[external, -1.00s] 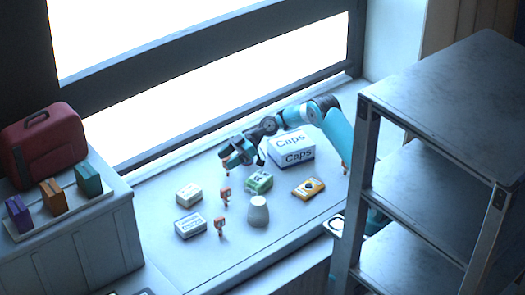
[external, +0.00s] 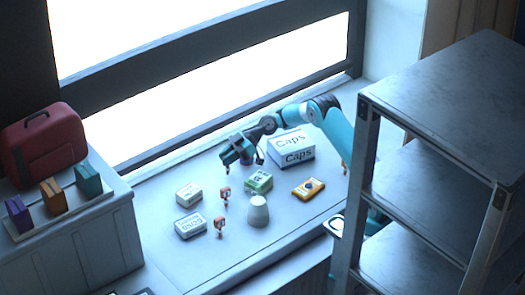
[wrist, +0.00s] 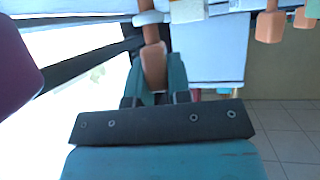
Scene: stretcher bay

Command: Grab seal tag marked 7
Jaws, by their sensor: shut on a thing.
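My gripper (wrist: 154,88) shows in the wrist view with its teal fingers closed on the orange-brown stem of a seal tag (wrist: 153,62). A pale ring sits around the far end of that tag. In the external view my gripper (external: 229,168) is over the back of the counter, behind the small boxes. Two more orange tags stand on the counter, one farther back (external: 225,193) and one nearer the front (external: 219,225). Similar orange tags (wrist: 270,26) show at the top right of the wrist view. I cannot read any number on the tags.
A Caps box (external: 292,153), a green box (external: 259,181), a yellow box (external: 308,188), two white boxes (external: 188,195) (external: 190,226) and a white tapered cup (external: 258,212) stand on the counter (external: 185,267). A metal shelf (external: 440,85) rises at right. A red case (external: 43,145) sits left.

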